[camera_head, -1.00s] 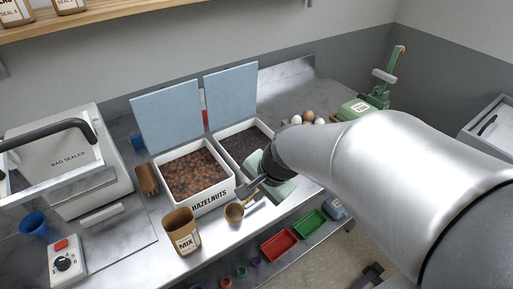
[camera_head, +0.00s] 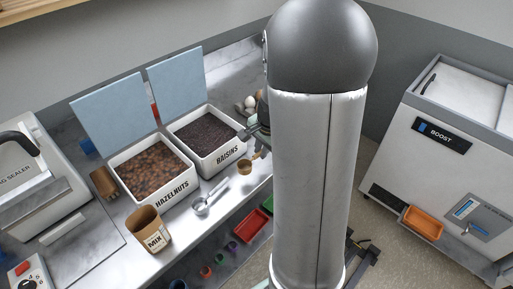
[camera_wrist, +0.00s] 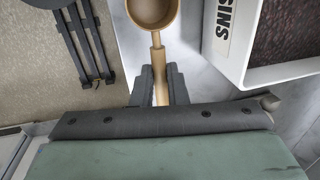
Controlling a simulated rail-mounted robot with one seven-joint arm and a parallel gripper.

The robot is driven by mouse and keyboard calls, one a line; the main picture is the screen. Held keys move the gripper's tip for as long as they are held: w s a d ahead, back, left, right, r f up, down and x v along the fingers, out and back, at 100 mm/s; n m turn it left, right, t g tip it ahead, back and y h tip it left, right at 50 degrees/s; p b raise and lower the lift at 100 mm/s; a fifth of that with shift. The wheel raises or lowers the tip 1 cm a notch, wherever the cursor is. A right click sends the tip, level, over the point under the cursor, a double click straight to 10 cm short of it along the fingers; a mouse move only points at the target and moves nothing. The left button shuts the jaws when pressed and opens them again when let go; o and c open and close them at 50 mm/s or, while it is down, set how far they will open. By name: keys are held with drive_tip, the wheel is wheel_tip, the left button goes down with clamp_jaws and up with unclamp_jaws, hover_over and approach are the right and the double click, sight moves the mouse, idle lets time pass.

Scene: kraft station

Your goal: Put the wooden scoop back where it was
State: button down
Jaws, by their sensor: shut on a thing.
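The wooden scoop (camera_head: 245,168) is a small round brown cup with a straight handle. In the wrist view its empty-looking bowl (camera_wrist: 153,10) is at the top and its handle (camera_wrist: 158,66) runs down between my fingers. My gripper (camera_wrist: 159,80) is shut on the handle. In the head view the scoop is in front of the raisins bin (camera_head: 228,157), near the counter's front edge, and my arm hides most of the gripper. Whether the scoop touches the counter cannot be told.
A metal scoop (camera_head: 208,199) lies on the counter between the hazelnuts bin (camera_head: 172,195) and the front edge. A mix cup (camera_head: 150,229) stands to its left. Red (camera_head: 246,226) and other small trays sit below the counter.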

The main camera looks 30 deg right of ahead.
drive_tip(key=shift+w+d+f, duration=0.4)
drive_tip(key=shift+d+f, duration=0.1)
drive_tip(key=shift+f, duration=0.3)
drive_tip(key=shift+s+x, duration=0.15)
drive_tip(key=shift+x, duration=0.55)
drive_tip(key=shift+s+x, duration=0.1)
drive_tip(key=shift+x, duration=0.6)
drive_tip(key=shift+f, duration=0.2)
drive_tip(key=c, duration=1.4)
unclamp_jaws()
drive_tip(key=shift+c, duration=0.2)
drive_tip(key=shift+r, duration=0.15)
drive_tip(key=a+v, duration=0.1)
drive_tip(key=v, duration=1.1)
drive_tip(key=s+a+n+g, duration=0.1)
drive_tip(key=s+a+n, duration=1.4)
drive_tip(key=a, duration=0.2)
drive_tip(key=shift+s+h, duration=0.4)
